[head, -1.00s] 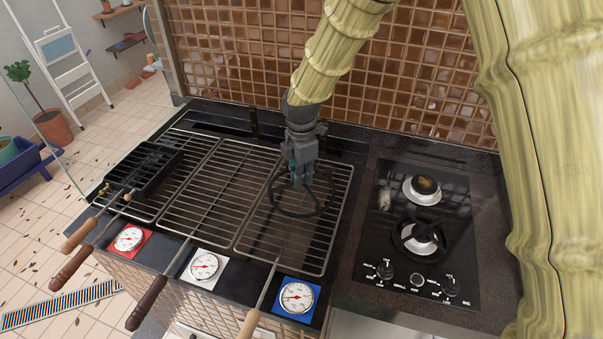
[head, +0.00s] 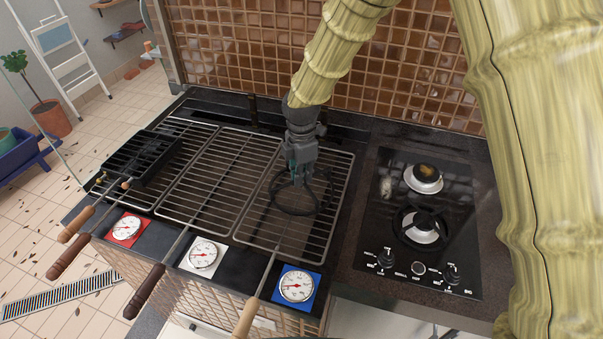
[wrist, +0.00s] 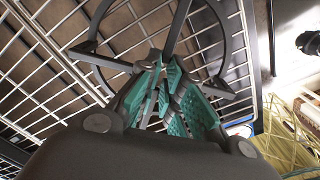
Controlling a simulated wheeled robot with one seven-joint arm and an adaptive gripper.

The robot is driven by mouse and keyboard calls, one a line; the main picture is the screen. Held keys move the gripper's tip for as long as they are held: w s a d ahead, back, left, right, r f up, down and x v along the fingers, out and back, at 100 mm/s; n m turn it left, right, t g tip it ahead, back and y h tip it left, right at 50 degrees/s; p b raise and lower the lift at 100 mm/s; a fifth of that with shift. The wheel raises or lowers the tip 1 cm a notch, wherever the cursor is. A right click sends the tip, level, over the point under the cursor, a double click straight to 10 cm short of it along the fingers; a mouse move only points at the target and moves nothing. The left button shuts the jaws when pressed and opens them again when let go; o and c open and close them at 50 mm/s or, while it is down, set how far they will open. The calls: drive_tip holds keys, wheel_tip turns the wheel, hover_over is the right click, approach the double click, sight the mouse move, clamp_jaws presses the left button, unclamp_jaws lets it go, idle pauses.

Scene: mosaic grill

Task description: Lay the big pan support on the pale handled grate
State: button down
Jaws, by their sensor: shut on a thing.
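The big pan support (head: 275,203), a black ring with inward prongs, is held in my gripper (head: 299,183). My gripper is shut on one part of it; its teal fingers (wrist: 172,100) show in the wrist view, with the ring (wrist: 222,60) beyond them. The ring is over the middle of the right-hand grate (head: 327,235), which has a pale wooden handle (head: 246,318). The ring looks roughly level and close to the bars. I cannot tell whether it touches them. My gripper hides part of the ring's far side.
A middle grate (head: 205,185) with a dark handle and a left grate (head: 185,130) lie alongside. A black tray (head: 140,160) sits on the left one. A hob (head: 400,265) with a smaller pan support (head: 402,236) stands right. A tiled wall (head: 420,75) closes the back.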

drive_tip(key=c, duration=1.5)
unclamp_jaws()
drive_tip(key=shift+r, duration=0.1)
wheel_tip(320, 180, up, 9)
drive_tip(key=p, duration=0.6)
drive_tip(key=shift+p, duration=0.4)
